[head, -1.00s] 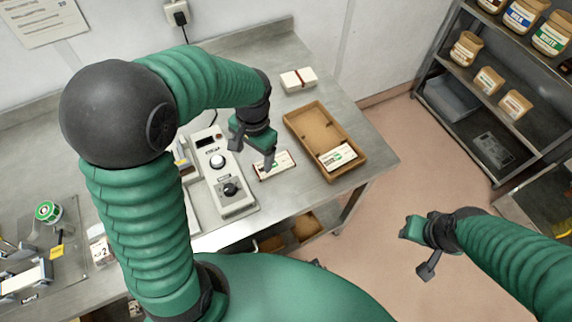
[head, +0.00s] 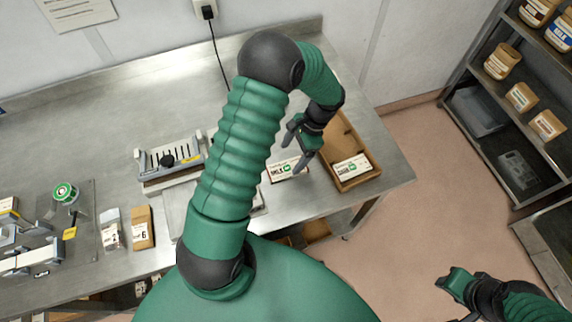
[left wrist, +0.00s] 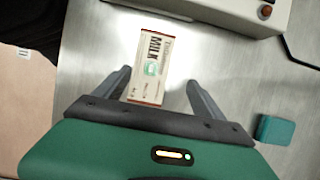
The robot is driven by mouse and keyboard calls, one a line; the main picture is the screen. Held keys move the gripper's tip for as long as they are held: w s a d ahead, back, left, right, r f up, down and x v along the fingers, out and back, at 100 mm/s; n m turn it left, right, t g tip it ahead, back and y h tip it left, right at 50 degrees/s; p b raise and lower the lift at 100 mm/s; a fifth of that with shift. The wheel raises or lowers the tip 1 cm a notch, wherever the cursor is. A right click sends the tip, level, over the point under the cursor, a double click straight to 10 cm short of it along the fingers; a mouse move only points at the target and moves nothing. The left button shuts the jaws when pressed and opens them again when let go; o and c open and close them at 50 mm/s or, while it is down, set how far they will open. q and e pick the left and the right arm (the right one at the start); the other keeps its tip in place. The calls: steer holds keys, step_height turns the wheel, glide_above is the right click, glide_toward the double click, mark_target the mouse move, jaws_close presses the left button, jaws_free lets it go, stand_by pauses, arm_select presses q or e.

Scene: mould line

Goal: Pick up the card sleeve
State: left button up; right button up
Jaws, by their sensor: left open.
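A flat white card sleeve with dark red edges, marked MILK in the left wrist view (left wrist: 151,65), lies on the steel table. It also shows in the head view (head: 287,171), partly covered by my gripper. My left gripper (head: 294,148) is open just above it. In the left wrist view, the fingers of this gripper (left wrist: 160,92) stand on both sides of the sleeve's near end, with gaps. My right gripper (head: 458,298) is open and empty over the floor at the lower right.
A brown tray (head: 373,155) just right of the sleeve holds another white labelled sleeve (head: 352,168). A slotted rack (head: 170,160), a brown packet (head: 142,228) and a green-topped roll (head: 65,192) stand to the left. A jar shelf (head: 478,120) stands beyond the floor at right.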

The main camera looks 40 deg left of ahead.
mark_target(288, 168)
arm_select(q)
steer(key=shift+s+d+f+p, duration=0.2)
steer(key=shift+s+d+f, duration=0.2)
steer(key=shift+s+f, duration=0.2)
steer(key=shift+s+d+f+p, duration=0.15)
steer(key=shift+s+d+f, duration=0.3)
steer(key=shift+f, duration=0.2)
steer(key=shift+w+a+f, duration=0.1)
steer(key=shift+a+f, duration=0.15)
steer(key=shift+a, duration=0.2)
steer(key=c, duration=0.4)
steer(key=shift+a+f, duration=0.1)
steer(key=shift+a, duration=0.15)
steer(key=c, duration=0.5)
steer(key=shift+d, duration=0.2)
steer(key=c, duration=0.5)
steer(key=shift+d+r, duration=0.2)
steer(key=shift+r, duration=0.05)
arm_select(e)
steer(key=shift+s+d+r, duration=0.15)
steer(key=shift+d+r, duration=0.1)
steer(key=shift+d, duration=0.2)
steer(key=shift+s+d+r, duration=0.1)
steer(key=shift+d+r, duration=0.1)
steer(key=shift+d, duration=0.25)
